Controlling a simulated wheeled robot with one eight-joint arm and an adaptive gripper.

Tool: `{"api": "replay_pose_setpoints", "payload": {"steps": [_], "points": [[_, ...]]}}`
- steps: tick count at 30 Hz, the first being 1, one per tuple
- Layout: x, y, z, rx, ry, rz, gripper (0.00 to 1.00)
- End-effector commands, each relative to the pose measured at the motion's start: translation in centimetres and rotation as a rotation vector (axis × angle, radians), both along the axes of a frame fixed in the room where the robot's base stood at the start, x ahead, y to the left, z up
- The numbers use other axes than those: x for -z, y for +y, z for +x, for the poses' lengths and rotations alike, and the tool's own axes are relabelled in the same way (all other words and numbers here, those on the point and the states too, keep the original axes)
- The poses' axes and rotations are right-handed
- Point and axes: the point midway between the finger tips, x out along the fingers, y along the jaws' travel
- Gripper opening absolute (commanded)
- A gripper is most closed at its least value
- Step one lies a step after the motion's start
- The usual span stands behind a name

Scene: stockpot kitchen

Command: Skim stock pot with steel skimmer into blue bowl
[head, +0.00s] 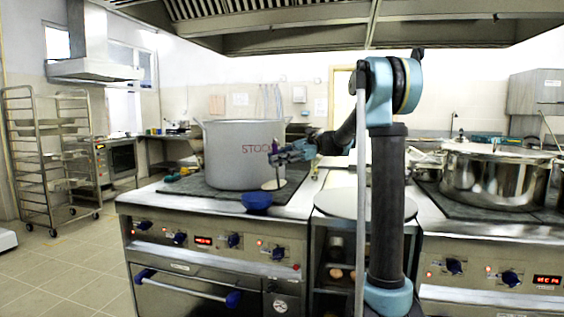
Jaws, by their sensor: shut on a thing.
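The grey stock pot (225,160) with red lettering "STOC…" stands on the dark cooktop left of centre. Its inside is hidden from this low angle. My gripper (276,156) is in front of the pot's right side, shut on the steel skimmer. The skimmer's round head (273,184) hangs low, just right of the pot and outside it, behind and above the bowl. Its handle is thin and mostly hidden by the gripper. The blue bowl (257,201) sits near the front edge of the stove, in front of the pot and apart from it.
A large steel pot (490,178) stands on the right-hand stove. A pale round board (362,204) lies on the counter between the stoves, behind my arm. The range hood (350,25) hangs overhead. A rack (50,155) stands at far left, with open floor before it.

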Motion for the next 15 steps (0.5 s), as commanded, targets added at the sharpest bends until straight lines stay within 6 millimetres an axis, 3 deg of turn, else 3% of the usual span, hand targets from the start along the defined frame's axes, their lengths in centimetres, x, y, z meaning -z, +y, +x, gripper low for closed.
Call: {"api": "replay_pose_setpoints", "payload": {"steps": [15], "points": [[-0.3, 3.8, -1.9, -0.004, -0.129, -0.266, 0.0]]}}
